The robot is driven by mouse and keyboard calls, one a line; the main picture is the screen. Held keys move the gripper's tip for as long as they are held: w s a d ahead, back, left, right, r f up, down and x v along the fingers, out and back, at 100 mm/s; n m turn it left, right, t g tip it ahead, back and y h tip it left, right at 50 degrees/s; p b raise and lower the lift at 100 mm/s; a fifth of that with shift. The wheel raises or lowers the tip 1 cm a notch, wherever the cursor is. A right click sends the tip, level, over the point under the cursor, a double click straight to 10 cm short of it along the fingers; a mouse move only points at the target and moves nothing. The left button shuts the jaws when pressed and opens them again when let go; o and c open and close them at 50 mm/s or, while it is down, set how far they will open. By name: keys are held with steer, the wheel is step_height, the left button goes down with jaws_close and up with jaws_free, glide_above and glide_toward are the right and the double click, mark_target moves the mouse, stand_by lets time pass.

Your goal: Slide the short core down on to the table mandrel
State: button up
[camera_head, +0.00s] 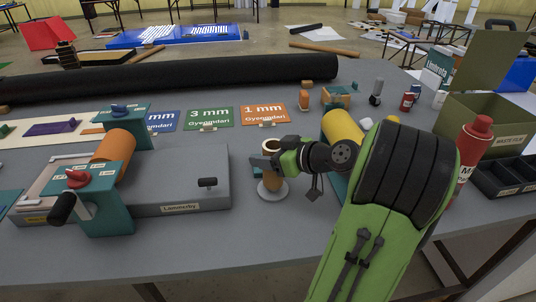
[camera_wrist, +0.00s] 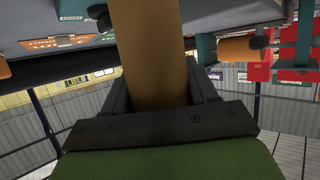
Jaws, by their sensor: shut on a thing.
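The short core (camera_head: 273,183) is a brown tube with a pale open rim, standing upright at the middle of the table in the head view. My gripper (camera_head: 266,163) comes in from the right and is shut on its upper part. In the wrist view the core (camera_wrist: 150,45) runs between the two dark fingers. The table mandrel shows only as a pale round base (camera_head: 272,194) directly under the core. Its post is hidden, and I cannot tell whether the core's lower end touches the base.
A grey laminating machine (camera_head: 190,190) with an orange roll (camera_head: 115,147) and a crank stands to the left. A yellow roll (camera_head: 342,127) is just behind my wrist. A red bottle (camera_head: 468,150) and an olive waste bin (camera_head: 490,120) stand to the right. A long black roll (camera_head: 180,78) lies behind.

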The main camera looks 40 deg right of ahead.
steer(key=shift+f+b, duration=1.05)
steer(key=o, duration=1.1)
steer(key=shift+o, duration=0.2)
steer(key=p+v, duration=0.1)
steer(key=v, duration=0.7)
steer(key=shift+p, duration=0.35)
